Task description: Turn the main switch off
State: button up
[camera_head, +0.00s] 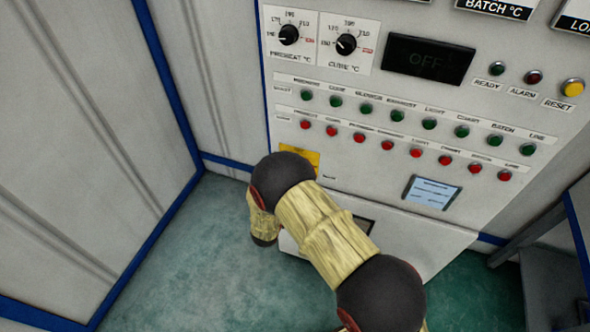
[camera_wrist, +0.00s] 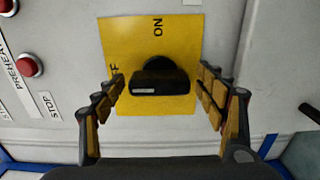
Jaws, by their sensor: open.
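The main switch is a black knob (camera_wrist: 160,80) on a yellow plate (camera_wrist: 130,40) marked ON at the top in the wrist view. A letter F shows at the plate's left, the rest of that word hidden by a finger. The knob's bar lies crosswise in the picture, with a pale mark on its front face. My gripper (camera_wrist: 160,88) is open, one finger on each side of the knob, with gaps showing on both sides. In the head view the yellow plate (camera_head: 302,155) shows only in part; my arm hides the knob and my gripper.
The white control cabinet (camera_head: 360,180) carries dials, a dark display (camera_head: 428,60) reading OFF, and rows of green and red buttons. A red button (camera_wrist: 29,65) is left of the plate. A blue-edged wall panel (camera_head: 80,130) stands left; green floor (camera_head: 200,270) is open in front.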

jog(key=v, duration=1.2)
dwell(0.6)
